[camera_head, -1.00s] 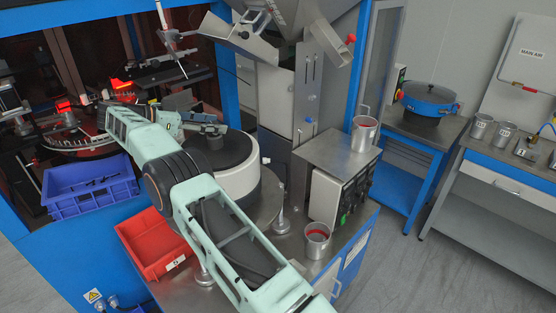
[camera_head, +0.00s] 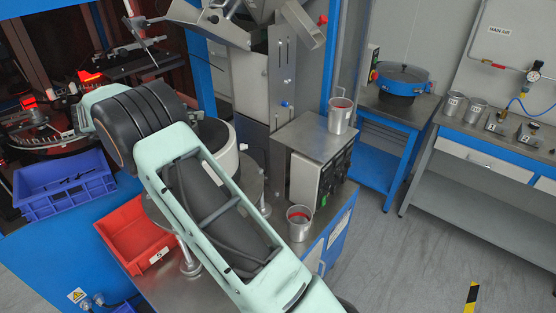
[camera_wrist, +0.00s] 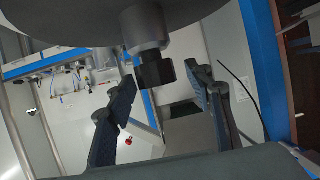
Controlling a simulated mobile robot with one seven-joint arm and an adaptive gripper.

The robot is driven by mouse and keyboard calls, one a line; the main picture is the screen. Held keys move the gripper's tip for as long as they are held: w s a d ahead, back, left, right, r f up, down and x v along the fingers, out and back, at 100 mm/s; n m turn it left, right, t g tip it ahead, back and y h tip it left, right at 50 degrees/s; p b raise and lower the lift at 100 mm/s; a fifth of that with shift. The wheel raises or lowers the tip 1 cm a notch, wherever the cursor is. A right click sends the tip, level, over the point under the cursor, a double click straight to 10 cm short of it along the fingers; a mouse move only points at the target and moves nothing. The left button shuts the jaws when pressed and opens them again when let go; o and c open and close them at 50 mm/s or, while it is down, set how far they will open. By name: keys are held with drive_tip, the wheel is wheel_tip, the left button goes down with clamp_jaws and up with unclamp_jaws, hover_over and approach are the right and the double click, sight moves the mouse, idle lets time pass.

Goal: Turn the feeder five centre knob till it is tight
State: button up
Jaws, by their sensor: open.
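In the wrist view a black knob (camera_wrist: 157,73) sits on the end of a grey metal stub (camera_wrist: 147,28), which comes from a wide dark round surface (camera_wrist: 110,22) at the top of the picture. My gripper (camera_wrist: 161,84) is open, with one dark finger on each side of the knob's end. Gaps show between knob and fingers, and I see no contact. In the head view the white feeder bowl (camera_head: 229,158) with its dark inside stands behind my arm. My arm hides the knob and my gripper there.
A red bin (camera_head: 130,236) and a blue crate (camera_head: 62,190) stand left of the bowl. A grey control box (camera_head: 313,140) with a metal cup (camera_head: 340,116) on top is at its right. Another cup (camera_head: 299,222) stands in front. The grey hopper frame (camera_head: 283,90) rises behind.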

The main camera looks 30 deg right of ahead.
drive_tip(key=shift+r+n+t+y, duration=0.1)
drive_tip(key=shift+n+t+y, duration=1.4)
drive_tip(key=shift+n+t, duration=0.55)
drive_tip(key=shift+s+n+t+y, duration=0.1)
drive_tip(key=shift+n+t+y, duration=0.55)
drive_tip(key=shift+n+y, duration=0.35)
drive_tip(key=n+y+b, duration=0.1)
drive_tip(key=b, duration=0.1)
drive_tip(key=shift+f+t+b, duration=0.4)
drive_tip(key=shift+n+y+b, duration=0.5)
drive_tip(key=shift+n+b, duration=0.05)
drive_tip(key=shift+b, duration=0.5)
drive_tip(key=n+t+y+b, duration=0.1)
drive_tip(key=n+y+b, duration=0.1)
drive_tip(key=b, duration=0.5)
drive_tip(key=shift+y+b, duration=0.3)
drive_tip(key=shift+b, duration=0.15)
